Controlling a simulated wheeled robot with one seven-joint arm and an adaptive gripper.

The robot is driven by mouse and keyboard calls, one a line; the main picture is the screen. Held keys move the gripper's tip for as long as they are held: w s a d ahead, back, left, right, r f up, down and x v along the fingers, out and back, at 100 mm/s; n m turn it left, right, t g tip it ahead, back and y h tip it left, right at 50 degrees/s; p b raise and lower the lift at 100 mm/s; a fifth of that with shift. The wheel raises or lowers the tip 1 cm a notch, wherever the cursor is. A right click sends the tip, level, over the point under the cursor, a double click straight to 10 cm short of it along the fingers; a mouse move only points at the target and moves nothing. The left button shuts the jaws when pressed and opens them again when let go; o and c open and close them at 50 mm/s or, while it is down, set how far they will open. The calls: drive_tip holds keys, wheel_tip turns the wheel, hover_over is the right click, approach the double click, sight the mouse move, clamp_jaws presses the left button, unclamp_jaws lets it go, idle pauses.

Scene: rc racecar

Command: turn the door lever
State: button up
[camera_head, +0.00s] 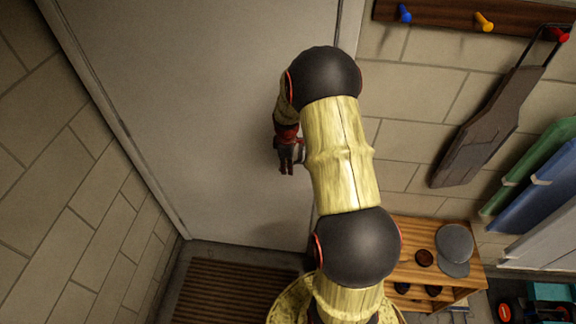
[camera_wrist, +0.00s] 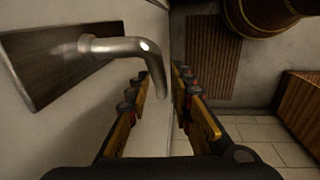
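The door (camera_head: 200,110) is a plain grey panel and looks closed. In the wrist view, the silver door lever (camera_wrist: 122,47) comes out of a dark rectangular plate (camera_wrist: 45,75) and bends toward its free end. My gripper (camera_wrist: 163,85) is open, its two orange and black fingers on either side of the lever's free end. Clear gaps show beside the lever, and I cannot tell whether either finger touches it. In the head view, my gripper (camera_head: 289,165) is in front of the door's right part, and the lever is mostly hidden by my arm.
A striped brown mat (camera_head: 230,293) lies at the door's foot. Right of the door are a wooden peg rack (camera_head: 450,14) with a dark hanging paddle-like thing (camera_head: 490,125), and a low wooden shelf (camera_head: 418,235) holding a grey cap (camera_head: 455,245). A block wall (camera_head: 60,190) stands at left.

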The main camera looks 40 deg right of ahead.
clamp_jaws()
drive_tip(key=shift+r, duration=0.1)
idle(0.5)
